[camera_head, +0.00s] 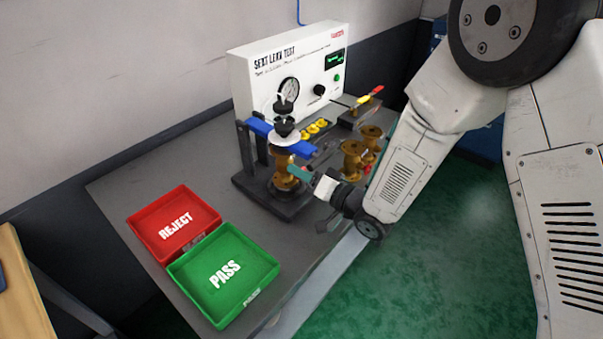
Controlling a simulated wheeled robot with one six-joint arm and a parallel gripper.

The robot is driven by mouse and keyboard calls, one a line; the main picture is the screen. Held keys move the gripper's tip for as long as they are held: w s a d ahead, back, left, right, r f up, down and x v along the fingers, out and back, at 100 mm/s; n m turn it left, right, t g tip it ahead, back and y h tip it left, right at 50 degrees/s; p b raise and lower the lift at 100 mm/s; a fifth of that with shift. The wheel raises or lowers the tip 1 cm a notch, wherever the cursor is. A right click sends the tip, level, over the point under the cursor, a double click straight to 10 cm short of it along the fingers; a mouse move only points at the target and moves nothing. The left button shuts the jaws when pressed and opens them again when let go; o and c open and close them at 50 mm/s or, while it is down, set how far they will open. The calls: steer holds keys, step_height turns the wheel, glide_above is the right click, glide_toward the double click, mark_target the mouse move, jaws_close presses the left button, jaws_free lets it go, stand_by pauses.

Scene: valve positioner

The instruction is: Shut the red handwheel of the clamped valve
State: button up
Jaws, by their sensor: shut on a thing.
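The brass valve (283,179) stands upright in the clamp fixture (265,187), under a white disc and a black plunger. My gripper (296,171) comes in from the right, with its teal fingers at the right side of this valve. The fingers are shut on the valve's red handwheel, which they almost wholly hide; only a trace of red shows beside them. How far the handwheel is turned cannot be seen.
The white seat leak test unit (292,66) with its gauge stands behind. Other brass valves (353,158) stand right of the fixture, close to my arm. A red REJECT tray (147,238) and a green PASS tray (262,257) lie at the front left of the bench.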

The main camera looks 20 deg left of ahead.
steer(key=m, duration=1.3)
steer(key=shift+f+m, duration=0.1)
steer(key=shift+m, duration=0.3)
steer(key=m, duration=0.8)
steer(key=shift+m, duration=0.3)
steer(key=o, duration=1)
steer(key=shift+c, duration=0.2)
